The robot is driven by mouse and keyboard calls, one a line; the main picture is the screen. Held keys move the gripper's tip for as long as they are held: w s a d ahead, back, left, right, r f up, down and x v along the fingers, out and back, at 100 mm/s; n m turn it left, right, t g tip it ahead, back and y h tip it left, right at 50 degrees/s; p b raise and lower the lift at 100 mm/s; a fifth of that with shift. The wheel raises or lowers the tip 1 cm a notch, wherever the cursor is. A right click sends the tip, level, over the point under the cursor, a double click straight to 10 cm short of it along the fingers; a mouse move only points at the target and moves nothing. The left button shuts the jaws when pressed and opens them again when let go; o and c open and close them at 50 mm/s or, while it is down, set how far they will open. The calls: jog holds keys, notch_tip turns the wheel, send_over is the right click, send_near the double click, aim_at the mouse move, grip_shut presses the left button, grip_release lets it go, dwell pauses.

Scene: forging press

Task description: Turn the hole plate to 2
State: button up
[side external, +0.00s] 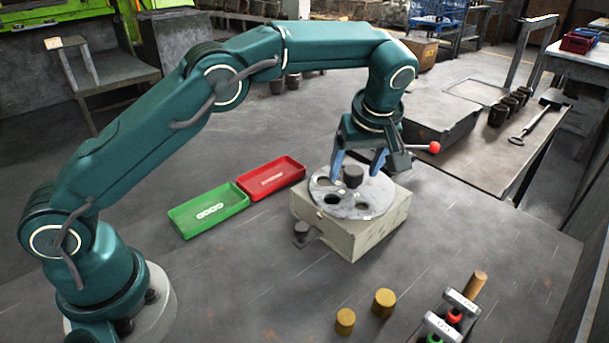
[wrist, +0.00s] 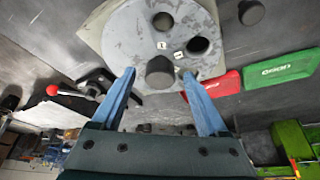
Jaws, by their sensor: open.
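The hole plate (side external: 374,205) is a grey disc on a pale box (side external: 352,240), with dark holes and a dark central knob (side external: 353,177). In the wrist view the plate (wrist: 125,35) shows two holes and two small white number tags (wrist: 163,45); the tag digits are too small to read surely. My gripper (side external: 357,169) is open above the plate, its blue fingers pointing down. In the wrist view its fingertips (wrist: 159,73) stand on either side of the knob (wrist: 160,72), with gaps; contact is not visible.
A dark round peg (side external: 301,231) is on a bracket beside the box. Green (side external: 208,211) and red (side external: 271,178) trays lie left of it. A red-ball lever (side external: 433,147) is close behind my gripper. Brass cylinders (side external: 384,302) stand in front.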

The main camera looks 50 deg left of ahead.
jog(key=m+h, duration=0.1)
jog(key=m, duration=0.2)
jog(key=m+t, duration=0.1)
jog(key=m, duration=0.1)
jog(key=shift+s+a+m+h, duration=0.15)
jog(key=shift+a+m+h, duration=0.05)
jog(key=shift+m+h, duration=0.2)
jog(key=m+t+h, duration=0.1)
jog(key=m, duration=0.2)
jog(key=shift+a, duration=0.1)
jog(key=shift+r+m, duration=0.2)
jog(key=shift+m, duration=0.3)
jog(key=s+a+r+t, duration=0.2)
jog(key=s+r, duration=0.7)
jog(key=r, duration=0.4)
jog(key=s+f+m, duration=0.1)
jog(key=s+f, duration=0.2)
jog(key=s, duration=0.4)
jog(key=s+f+h, duration=0.1)
jog(key=s+f, duration=0.3)
jog(key=s, duration=0.4)
jog(key=shift+a+f+m+g, duration=0.2)
jog(key=shift+a+m+g, duration=0.15)
jog(key=shift+m+g, duration=0.05)
